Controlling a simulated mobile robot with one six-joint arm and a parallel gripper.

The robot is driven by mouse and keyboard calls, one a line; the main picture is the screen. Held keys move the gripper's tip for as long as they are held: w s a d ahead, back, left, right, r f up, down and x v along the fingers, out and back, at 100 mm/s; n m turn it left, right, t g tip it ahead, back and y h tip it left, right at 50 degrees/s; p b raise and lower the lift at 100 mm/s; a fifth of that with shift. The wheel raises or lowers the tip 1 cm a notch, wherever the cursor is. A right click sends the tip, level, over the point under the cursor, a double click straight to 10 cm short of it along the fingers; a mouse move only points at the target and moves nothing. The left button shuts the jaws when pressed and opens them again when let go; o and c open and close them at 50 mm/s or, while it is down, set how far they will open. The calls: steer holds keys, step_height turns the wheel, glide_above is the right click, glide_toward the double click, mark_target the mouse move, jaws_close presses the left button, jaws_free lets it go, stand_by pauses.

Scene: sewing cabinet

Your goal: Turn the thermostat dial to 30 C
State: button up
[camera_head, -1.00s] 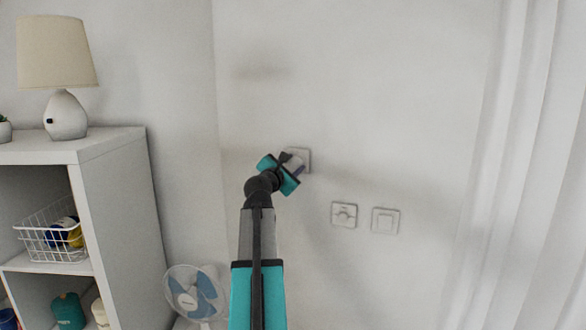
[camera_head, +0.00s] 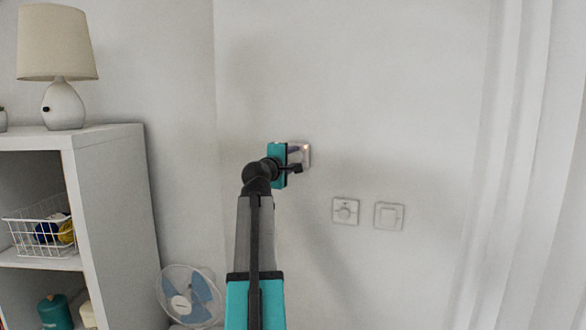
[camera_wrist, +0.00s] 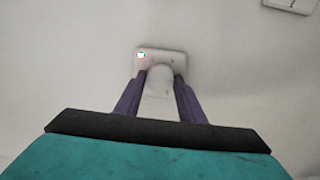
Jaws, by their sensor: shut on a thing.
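A white square wall unit with a small lit indicator, which appears to be the thermostat (camera_head: 306,152), is on the wall, partly behind my gripper (camera_head: 296,158). In the wrist view the thermostat plate (camera_wrist: 176,57) shows its light at the upper left. Its pale round dial (camera_wrist: 160,76) sits between the two purple fingers of my gripper (camera_wrist: 160,84), which is shut on it. No scale marks or temperature reading can be made out.
Lower right on the wall are a plate with a round knob (camera_head: 345,211) and a flat switch (camera_head: 389,216). A white shelf (camera_head: 120,200) with a lamp (camera_head: 62,75) stands at the left, and a fan (camera_head: 190,296) below. A curtain (camera_head: 520,160) hangs at the right.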

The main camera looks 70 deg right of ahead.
steer(key=m+b, duration=0.6)
steer(key=m, duration=0.1)
steer(key=shift+w+f+b, duration=0.1)
steer(key=shift+f+b, duration=0.25)
steer(key=shift+b, duration=0.05)
steer(key=m+b, duration=0.2)
steer(key=shift+a+m, duration=0.1)
steer(key=shift+m, duration=0.2)
steer(key=shift+r+m+b, duration=0.1)
steer(key=shift+m+b, duration=0.55)
steer(key=shift+m, duration=0.35)
steer(key=shift+r, duration=0.1)
steer(key=o, duration=1)
steer(key=shift+o, duration=0.2)
steer(key=shift+r, duration=0.1)
steer(key=shift+a, duration=0.1)
